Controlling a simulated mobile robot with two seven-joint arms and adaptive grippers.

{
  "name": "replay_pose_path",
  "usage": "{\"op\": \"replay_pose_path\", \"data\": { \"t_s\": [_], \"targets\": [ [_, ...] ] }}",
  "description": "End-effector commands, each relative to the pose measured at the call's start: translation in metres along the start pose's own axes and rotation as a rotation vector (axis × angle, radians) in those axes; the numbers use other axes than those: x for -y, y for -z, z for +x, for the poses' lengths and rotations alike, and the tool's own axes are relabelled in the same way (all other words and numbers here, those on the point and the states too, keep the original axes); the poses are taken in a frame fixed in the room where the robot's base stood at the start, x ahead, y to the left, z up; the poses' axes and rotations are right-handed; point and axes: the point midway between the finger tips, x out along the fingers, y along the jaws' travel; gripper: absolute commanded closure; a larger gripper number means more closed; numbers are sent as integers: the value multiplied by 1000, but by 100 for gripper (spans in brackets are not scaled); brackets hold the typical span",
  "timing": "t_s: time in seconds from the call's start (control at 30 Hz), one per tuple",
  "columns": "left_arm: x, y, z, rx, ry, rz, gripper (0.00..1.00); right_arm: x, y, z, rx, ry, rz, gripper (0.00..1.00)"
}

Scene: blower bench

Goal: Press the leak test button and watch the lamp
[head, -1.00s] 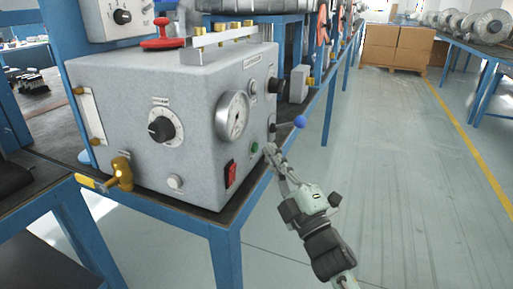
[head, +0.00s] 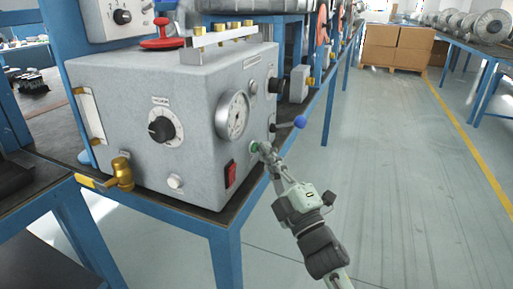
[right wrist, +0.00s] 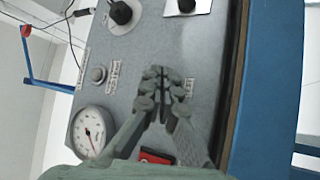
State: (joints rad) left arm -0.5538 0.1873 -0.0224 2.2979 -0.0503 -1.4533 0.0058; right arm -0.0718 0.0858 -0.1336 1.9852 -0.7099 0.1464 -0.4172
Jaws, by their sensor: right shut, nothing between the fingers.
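The grey test box (head: 120,85) stands on the blue-framed bench. The green button (head: 254,147) is on its right-hand face, below the dial gauge (head: 232,115). My right gripper (head: 262,149) is shut and empty, its fingertips at the green button; I cannot tell whether they touch or press it. In the right wrist view the closed fingers (right wrist: 163,82) hide the button. A small round grey fitting (head: 253,87), possibly the lamp, is above the gauge and looks unlit; it also shows in the right wrist view (right wrist: 98,74). My left gripper is not in view.
A red rocker switch (head: 230,174) lies below the gauge. A blue-tipped lever (head: 299,121) sticks out just above my right gripper. A brass valve (head: 121,172) is at the box's front left. The floor to the right is clear.

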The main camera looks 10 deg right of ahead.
Motion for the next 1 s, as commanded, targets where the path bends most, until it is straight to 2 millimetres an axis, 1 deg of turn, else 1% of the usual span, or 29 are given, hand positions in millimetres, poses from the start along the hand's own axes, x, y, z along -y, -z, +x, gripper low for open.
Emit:
{"op": "replay_pose_path", "data": {
  "t_s": [0.63, 1.0],
  "targets": [
    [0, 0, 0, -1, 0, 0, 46, 2, 2, 3, -1, 0, 0, 100],
    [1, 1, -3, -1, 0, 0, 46, -6, -5, -8, -1, 0, -1, 100]
  ]
}}
